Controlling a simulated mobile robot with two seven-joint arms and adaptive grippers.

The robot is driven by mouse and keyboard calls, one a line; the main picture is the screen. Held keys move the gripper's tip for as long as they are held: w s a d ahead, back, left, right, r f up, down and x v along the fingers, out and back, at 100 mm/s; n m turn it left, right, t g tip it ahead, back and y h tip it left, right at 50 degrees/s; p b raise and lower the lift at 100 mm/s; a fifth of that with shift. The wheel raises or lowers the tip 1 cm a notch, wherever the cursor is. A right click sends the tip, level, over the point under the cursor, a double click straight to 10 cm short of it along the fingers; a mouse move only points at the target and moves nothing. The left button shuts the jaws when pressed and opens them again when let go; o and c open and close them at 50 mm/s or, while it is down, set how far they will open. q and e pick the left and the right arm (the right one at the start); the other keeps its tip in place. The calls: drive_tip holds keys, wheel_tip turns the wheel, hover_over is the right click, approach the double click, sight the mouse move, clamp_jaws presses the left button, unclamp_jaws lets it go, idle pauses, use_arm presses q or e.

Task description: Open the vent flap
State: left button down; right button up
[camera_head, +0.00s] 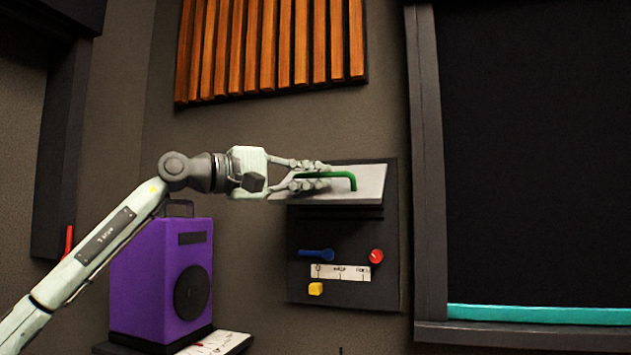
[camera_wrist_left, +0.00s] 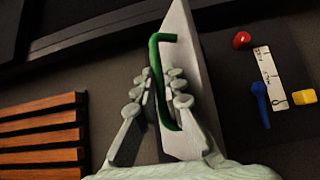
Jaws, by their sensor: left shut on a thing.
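The vent flap (camera_head: 371,187) is a light grey plate at the top of a dark wall panel (camera_head: 300,234). It stands tilted out from the panel, with a dark slot below it. In the left wrist view the flap (camera_wrist_left: 182,60) shows at a steep angle. Its green bar handle (camera_head: 342,175) also shows in the left wrist view (camera_wrist_left: 155,62). My left gripper (camera_head: 322,175) is shut on the green handle, coming from the left; its fingers (camera_wrist_left: 163,98) lie on either side of the bar. My right gripper is in neither view.
Below the flap, the panel carries a blue lever (camera_head: 317,254), a red knob (camera_head: 376,256), a white label strip (camera_head: 341,272) and a yellow button (camera_head: 315,289). A purple speaker-like box (camera_head: 150,270) stands at lower left. Wooden slats (camera_head: 270,45) hang above. A dark framed screen (camera_head: 540,150) is at right.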

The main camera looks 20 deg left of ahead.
use_arm(q)
drive_tip(key=shift+w+a+r, duration=0.1)
drive_tip(key=shift+a+r, duration=0.05)
drive_tip(key=shift+r, duration=0.1)
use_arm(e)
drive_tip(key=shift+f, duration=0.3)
use_arm(q)
drive_tip(key=c, duration=1.6)
unclamp_jaws()
drive_tip(key=shift+w+f, duration=0.2)
drive_tip(key=shift+s, duration=0.1)
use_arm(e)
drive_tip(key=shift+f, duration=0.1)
use_arm(q)
drive_tip(key=v, duration=1.2)
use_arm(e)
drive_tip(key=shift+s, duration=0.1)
